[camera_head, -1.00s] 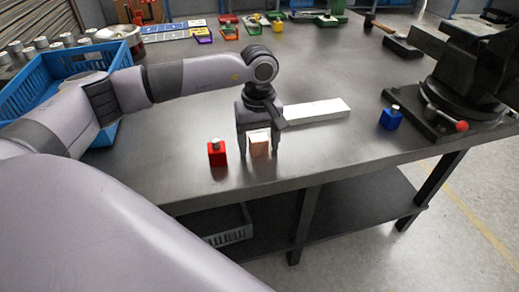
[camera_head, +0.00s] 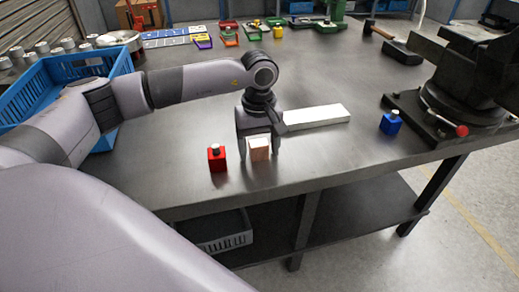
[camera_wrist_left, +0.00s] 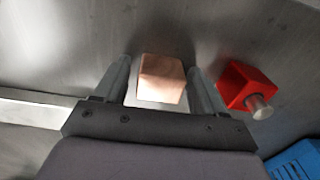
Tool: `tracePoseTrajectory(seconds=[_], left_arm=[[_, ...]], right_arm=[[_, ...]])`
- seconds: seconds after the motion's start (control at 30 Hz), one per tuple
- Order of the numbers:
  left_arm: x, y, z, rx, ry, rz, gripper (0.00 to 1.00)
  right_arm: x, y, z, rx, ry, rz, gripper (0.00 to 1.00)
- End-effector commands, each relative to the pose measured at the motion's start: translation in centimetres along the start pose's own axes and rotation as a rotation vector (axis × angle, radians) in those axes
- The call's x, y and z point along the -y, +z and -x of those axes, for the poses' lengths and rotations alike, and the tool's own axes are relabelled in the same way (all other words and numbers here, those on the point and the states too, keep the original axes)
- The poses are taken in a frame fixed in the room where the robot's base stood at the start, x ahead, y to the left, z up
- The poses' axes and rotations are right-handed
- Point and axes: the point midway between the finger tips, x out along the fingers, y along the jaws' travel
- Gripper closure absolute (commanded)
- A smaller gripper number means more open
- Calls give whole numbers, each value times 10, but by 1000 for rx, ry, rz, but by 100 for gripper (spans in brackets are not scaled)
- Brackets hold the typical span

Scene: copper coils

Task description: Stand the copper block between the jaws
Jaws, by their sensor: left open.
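The copper block (camera_head: 259,149) stands on the metal bench near its front edge. My left gripper (camera_head: 259,156) points down over it, open, with one finger on each side of the block. In the left wrist view the copper block (camera_wrist_left: 161,79) sits between the tips of the open fingers, with a visible gap on both sides. The dark vise (camera_head: 463,85) stands at the right end of the bench; the gap between its jaws cannot be made out. My right gripper is not in view.
A red block with a knob (camera_head: 217,158) stands just left of the gripper. A pale bar (camera_head: 318,116) lies behind it to the right. A blue block (camera_head: 390,122) stands near the vise. A blue crate (camera_head: 40,100) is at left. The bench's middle is clear.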

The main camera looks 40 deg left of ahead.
Motion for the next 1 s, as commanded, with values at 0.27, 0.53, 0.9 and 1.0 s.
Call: tracePoseTrajectory(seconds=[0.27, 0.53, 0.9, 1.0], left_arm=[[0, 0, 0, 0, 0, 0, 75], [-1, 0, 2, -1, 3, 0, 75], [0, 0, 21, -2, 3, 0, 75], [0, 0, 27, -2, 3, 0, 75]], right_arm=[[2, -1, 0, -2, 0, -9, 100], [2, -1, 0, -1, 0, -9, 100], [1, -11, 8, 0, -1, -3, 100], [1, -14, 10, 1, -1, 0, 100]])
